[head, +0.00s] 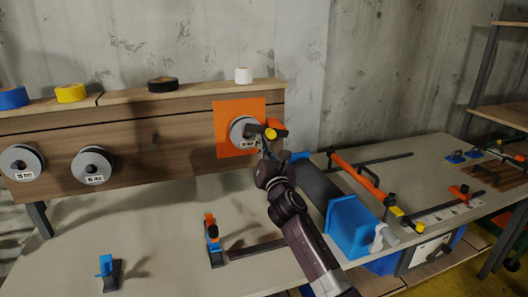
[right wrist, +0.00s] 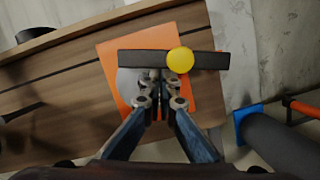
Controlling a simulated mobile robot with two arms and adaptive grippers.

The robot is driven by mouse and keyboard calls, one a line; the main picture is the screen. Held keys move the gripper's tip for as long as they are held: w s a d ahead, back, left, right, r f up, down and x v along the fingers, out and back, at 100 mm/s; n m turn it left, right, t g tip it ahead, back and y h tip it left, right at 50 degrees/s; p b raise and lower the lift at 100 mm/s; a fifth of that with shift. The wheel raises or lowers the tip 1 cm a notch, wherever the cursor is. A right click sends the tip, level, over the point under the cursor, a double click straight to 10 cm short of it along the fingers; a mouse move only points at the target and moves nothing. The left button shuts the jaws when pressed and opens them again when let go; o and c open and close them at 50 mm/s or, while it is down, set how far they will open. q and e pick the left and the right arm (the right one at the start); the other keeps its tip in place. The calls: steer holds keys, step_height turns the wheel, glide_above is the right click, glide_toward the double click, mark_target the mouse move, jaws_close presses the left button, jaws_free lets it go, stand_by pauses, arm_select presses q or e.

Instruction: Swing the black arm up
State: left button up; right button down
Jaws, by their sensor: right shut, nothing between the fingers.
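The black arm (right wrist: 138,59) is a flat bar with a yellow knob (right wrist: 179,60) on it. It lies roughly level across a grey disc (right wrist: 128,82) on an orange plate (right wrist: 115,55) in the right wrist view. In the head view the orange plate (head: 227,122) is on the wooden back panel, and the yellow knob (head: 270,134) shows at its right edge. My right gripper (head: 262,146) is shut and empty, just in front of the disc. Its fingertips (right wrist: 160,86) are at the bar's lower edge, left of the knob; I cannot tell whether they touch it. My left gripper is out of view.
Two grey discs (head: 91,165) are on the panel (head: 160,140) to the left. Tape rolls (head: 71,92) stand on the ledge above. A blue box (head: 352,222), orange clamps (head: 362,178) and a small upright clamp (head: 212,238) are on the bench. The front left bench is mostly clear.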

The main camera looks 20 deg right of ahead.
mark_target(262, 127)
step_height(262, 127, up, 2)
steer(key=shift+s+r+m+h+p, duration=0.1)
steer(key=shift+m+h+p, duration=0.35)
steer(key=shift+m, duration=0.75)
steer(key=m, duration=0.1)
steer(key=r+m+p, duration=0.1)
steer(key=m+h+p, duration=0.1)
steer(key=shift+w+d+r+g, duration=0.25)
steer(key=shift+w+g, duration=0.05)
steer(key=shift+g, duration=0.1)
steer(key=r+m+p, duration=0.1)
steer(key=m+p, duration=0.1)
steer(key=d+r+m+g+p, duration=0.1)
steer(key=m+p, duration=0.1)
steer(key=m, duration=0.1)
steer(key=d+r+m+h+p, duration=0.1)
steer(key=r+m+p, duration=0.1)
steer(key=shift+d, duration=0.25)
arm_select(q)
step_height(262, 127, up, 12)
steer(key=p, duration=0.3)
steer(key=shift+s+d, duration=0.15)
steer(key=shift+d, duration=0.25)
arm_select(e)
steer(key=d+m, duration=0.1)
steer(key=d+r+m+g, duration=0.1)
steer(key=d+m, duration=0.1)
steer(key=shift+m, duration=0.3)
